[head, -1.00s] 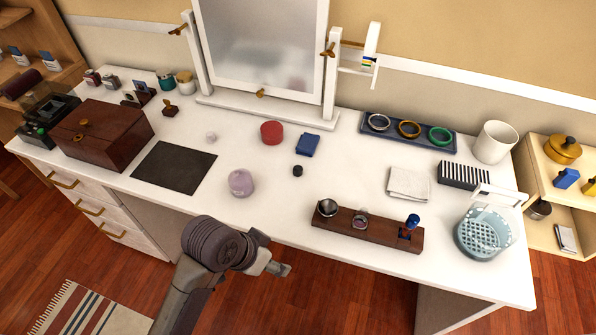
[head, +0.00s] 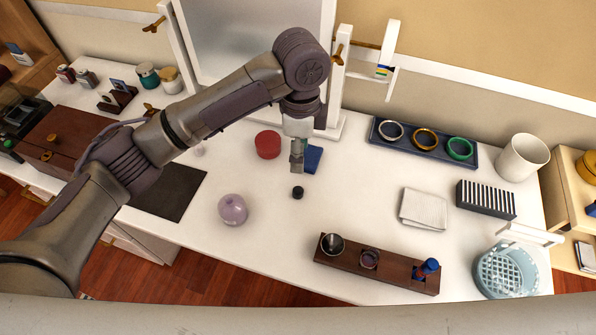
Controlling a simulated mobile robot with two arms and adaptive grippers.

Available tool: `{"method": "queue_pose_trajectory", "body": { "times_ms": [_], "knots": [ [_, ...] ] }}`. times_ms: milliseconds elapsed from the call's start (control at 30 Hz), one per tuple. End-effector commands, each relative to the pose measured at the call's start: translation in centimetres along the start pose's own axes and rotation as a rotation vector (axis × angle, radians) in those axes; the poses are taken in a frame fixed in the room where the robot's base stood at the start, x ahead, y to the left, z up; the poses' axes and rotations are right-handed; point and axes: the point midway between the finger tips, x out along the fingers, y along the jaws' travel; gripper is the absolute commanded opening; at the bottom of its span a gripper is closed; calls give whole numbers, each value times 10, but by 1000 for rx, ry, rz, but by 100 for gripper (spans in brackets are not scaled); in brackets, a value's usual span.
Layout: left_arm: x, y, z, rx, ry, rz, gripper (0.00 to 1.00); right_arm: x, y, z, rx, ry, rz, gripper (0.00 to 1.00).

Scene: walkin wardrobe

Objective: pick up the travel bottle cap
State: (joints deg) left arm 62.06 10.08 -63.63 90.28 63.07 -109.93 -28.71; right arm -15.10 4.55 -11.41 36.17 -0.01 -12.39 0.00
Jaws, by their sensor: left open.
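A small black cylinder (head: 298,192), which looks like the travel bottle cap, stands on the white dressing table near its middle. My left gripper (head: 297,166) hangs with its fingers pointing down, just behind the cap in the head view and apart from it. Its jaws are open with nothing seen between them. How high the fingertips are above the table is hard to tell. My right gripper is not in view.
A blue folded item (head: 313,159) lies partly behind the gripper, with a red round box (head: 268,144) to its left. A lilac round bottle (head: 232,209) stands left of the cap. A wooden holder (head: 400,278) lies in front to the right. Bare tabletop surrounds the cap.

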Motion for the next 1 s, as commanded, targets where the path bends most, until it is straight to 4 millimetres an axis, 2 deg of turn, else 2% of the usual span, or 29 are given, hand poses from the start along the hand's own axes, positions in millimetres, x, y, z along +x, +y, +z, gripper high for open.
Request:
{"method": "queue_pose_trajectory", "body": {
  "times_ms": [67,300,367,467,700,900,1000],
  "knots": [
    [11,1,0,2,-2,5,57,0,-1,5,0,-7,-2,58],
    [59,0,1,0,-1,3,57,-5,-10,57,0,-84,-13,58],
    [68,0,0,0,-1,4,57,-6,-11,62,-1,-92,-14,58],
    [78,0,0,-1,0,1,57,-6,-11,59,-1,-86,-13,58],
    [98,-3,1,-1,0,3,57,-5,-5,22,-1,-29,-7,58],
    [127,-7,1,0,0,1,57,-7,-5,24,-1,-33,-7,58],
    [134,-7,1,1,1,0,57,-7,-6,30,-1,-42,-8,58]
  ]
}}
